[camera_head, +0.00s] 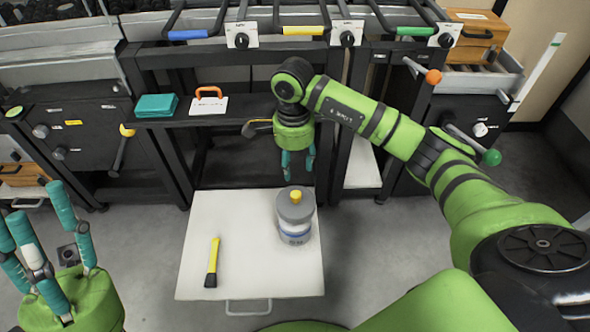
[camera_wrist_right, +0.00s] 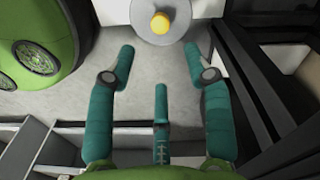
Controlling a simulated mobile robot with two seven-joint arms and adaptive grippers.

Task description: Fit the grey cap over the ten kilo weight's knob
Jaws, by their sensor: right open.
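The weight (camera_head: 295,229) is a grey cylinder with a pale blue-white band, upright on the right part of the white board. A yellow knob (camera_head: 295,196) stands up from the middle of its grey round top, and it also shows in the right wrist view (camera_wrist_right: 160,22). I cannot tell whether this grey top is a separate cap around the knob; no loose grey cap shows. My right gripper (camera_head: 298,168) is open and empty, behind the weight and apart from it. My left gripper (camera_head: 45,235) is open and empty at the lower left.
The white board (camera_head: 205,235) has a front handle and carries a yellow-and-black tool (camera_head: 212,262) at left. On the dark bench behind are a teal stack (camera_head: 157,105) and a white item with an orange handle (camera_head: 209,102). Bare board lies between tool and weight.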

